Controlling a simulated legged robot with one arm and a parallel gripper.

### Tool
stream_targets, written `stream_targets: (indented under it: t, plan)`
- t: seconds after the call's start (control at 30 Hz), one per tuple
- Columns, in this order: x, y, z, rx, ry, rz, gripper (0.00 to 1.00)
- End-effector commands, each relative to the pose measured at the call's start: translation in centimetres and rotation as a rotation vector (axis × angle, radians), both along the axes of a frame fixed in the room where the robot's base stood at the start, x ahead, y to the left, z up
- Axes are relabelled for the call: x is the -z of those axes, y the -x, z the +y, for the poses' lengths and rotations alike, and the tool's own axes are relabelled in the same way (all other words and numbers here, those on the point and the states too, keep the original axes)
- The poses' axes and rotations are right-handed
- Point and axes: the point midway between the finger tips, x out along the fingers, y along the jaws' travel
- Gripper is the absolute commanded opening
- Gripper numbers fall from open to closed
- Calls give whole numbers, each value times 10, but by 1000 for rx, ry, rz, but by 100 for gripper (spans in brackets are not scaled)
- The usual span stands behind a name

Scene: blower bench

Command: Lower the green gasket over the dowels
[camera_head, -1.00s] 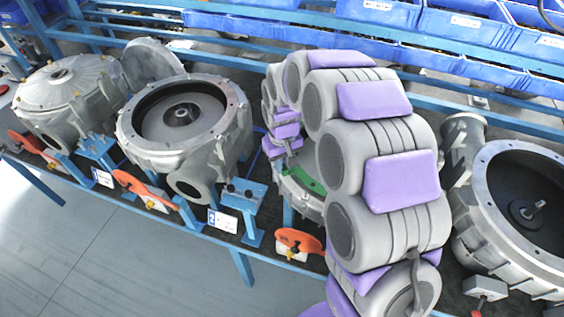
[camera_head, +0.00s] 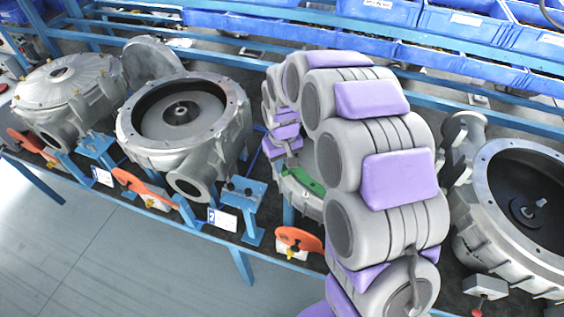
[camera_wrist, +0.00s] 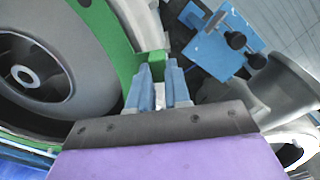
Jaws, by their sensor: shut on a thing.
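The green gasket (camera_wrist: 124,58) curves around the dark bore of a grey blower housing (camera_wrist: 88,22) in the wrist view. My gripper (camera_wrist: 160,76) is shut on the gasket's tab at the rim. In the head view, a short stretch of the gasket (camera_head: 311,184) shows behind my arm, over the middle housing (camera_head: 297,196). The rest is hidden by my arm. I cannot tell whether the gasket touches the flange. I cannot make out the dowels in either view.
A blue clamp stand (camera_wrist: 225,45) is close to the right of my fingers in the wrist view. Open housings stand left (camera_head: 183,112) and right (camera_head: 480,215) of my arm. Orange handles (camera_head: 298,240) line the bench front. Blue bins (camera_head: 465,30) are behind.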

Motion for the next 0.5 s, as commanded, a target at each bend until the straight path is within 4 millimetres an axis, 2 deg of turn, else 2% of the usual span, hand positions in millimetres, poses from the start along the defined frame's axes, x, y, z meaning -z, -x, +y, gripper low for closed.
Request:
stream_targets:
  t: [0.3,0.33,0.5]
  plan:
    - [0,0,0,0,0,0,0]
    - [0,0,0,0,0,0,20]
    - [0,0,0,0,0,0,37]
